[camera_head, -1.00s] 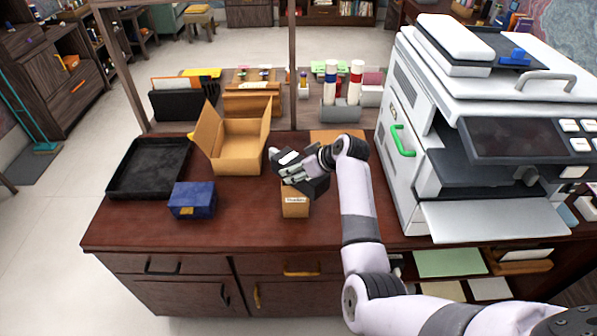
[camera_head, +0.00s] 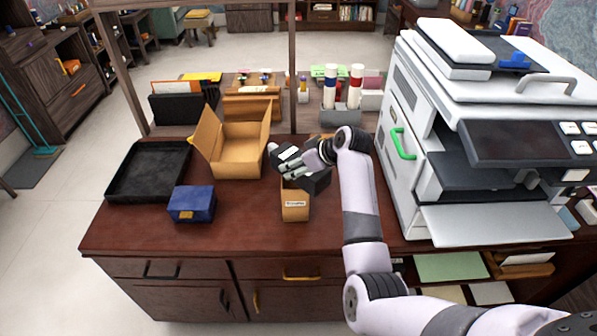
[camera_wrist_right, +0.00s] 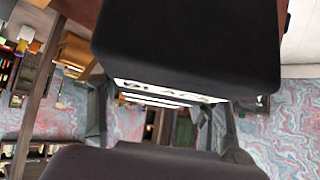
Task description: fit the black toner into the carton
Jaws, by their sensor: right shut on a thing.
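The carton (camera_head: 237,161) is an open brown cardboard box with raised flaps, standing on the desk left of my right gripper. My right gripper (camera_head: 302,170) is shut on the black toner (camera_head: 316,181), a dark block held above the desk. In the right wrist view the toner (camera_wrist_right: 190,45) fills the upper middle, with a white lettered label on its lower edge between the fingers (camera_wrist_right: 160,122). The toner is outside the carton, to its right. My left gripper is not in view.
A small brown labelled box (camera_head: 295,206) stands just below the held toner. A blue box (camera_head: 191,203) and a black tray (camera_head: 149,171) lie at the left. A large printer (camera_head: 470,140) stands right. A grey holder (camera_head: 340,114) with bottles is behind. The front desk (camera_head: 240,232) is clear.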

